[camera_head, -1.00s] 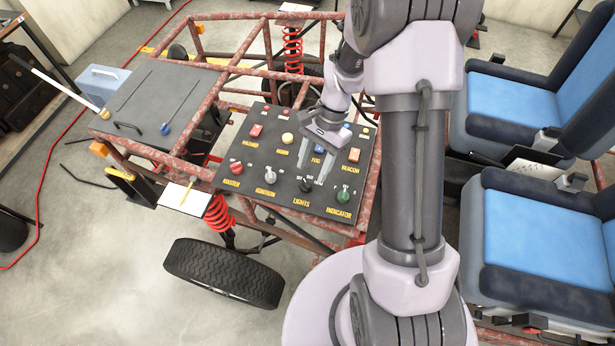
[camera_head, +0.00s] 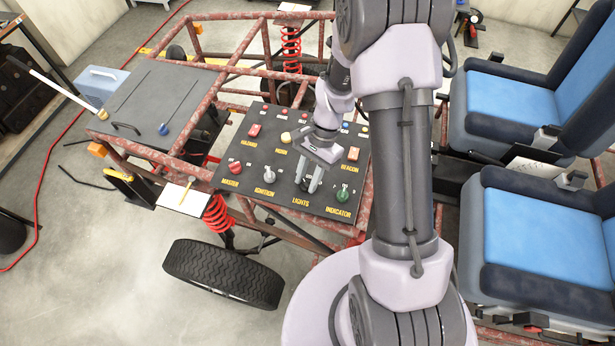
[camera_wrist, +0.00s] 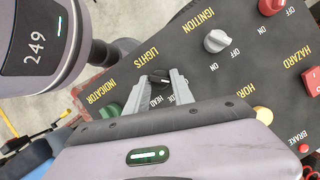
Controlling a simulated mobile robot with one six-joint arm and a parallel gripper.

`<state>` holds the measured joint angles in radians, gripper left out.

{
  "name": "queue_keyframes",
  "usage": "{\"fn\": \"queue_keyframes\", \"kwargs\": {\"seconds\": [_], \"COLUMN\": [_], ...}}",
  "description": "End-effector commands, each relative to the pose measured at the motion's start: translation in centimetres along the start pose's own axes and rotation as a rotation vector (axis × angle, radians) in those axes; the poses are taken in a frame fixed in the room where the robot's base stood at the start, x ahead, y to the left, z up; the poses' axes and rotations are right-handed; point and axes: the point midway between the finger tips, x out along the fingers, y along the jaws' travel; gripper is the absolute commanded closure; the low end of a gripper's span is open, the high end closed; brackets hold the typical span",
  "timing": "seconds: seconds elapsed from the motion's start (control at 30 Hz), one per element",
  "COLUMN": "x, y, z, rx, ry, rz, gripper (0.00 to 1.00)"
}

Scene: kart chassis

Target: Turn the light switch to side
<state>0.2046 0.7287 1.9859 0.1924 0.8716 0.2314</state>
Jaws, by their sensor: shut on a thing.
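The light switch is a black knob (camera_wrist: 158,78) beside the LIGHTS label on the black control panel (camera_head: 235,178). Words beside it in the wrist view read "HEAD" and, partly hidden, what looks like "SIDE". My gripper (camera_head: 309,187) reaches down to this knob in the head view. In the wrist view my gripper (camera_wrist: 158,84) has its two grey fingers on either side of the knob, shut on it. The fingers hide part of the knob and its markings, so its exact setting is hard to tell.
Near the knob are the grey ignition knob (camera_wrist: 216,41), the green indicator knob (camera_head: 343,194), the red master knob (camera_head: 235,167) and the yellow horn button (camera_wrist: 263,115). Rusty frame tubes (camera_head: 225,85) surround the panel.

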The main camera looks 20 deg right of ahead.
Motion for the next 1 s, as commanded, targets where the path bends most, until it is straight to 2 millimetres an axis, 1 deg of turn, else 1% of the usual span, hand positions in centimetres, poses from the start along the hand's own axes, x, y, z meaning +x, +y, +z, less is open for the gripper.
{"fn": "queue_keyframes", "kwargs": {"seconds": [0.17, 0.37, 0.8, 1.0], "x": [0.08, 0.21, 0.27, 0.22], "y": [0.04, 0.12, 0.4, 0.49], "z": [-0.01, -0.11, -0.03, 0.07], "rx": [0.023, 0.116, 0.45, 0.578], "ry": [-0.001, -0.001, 0.0, -0.001], "rz": [-0.009, -0.048, -0.188, -0.24], "gripper": [1.0, 1.0, 1.0, 1.0]}}
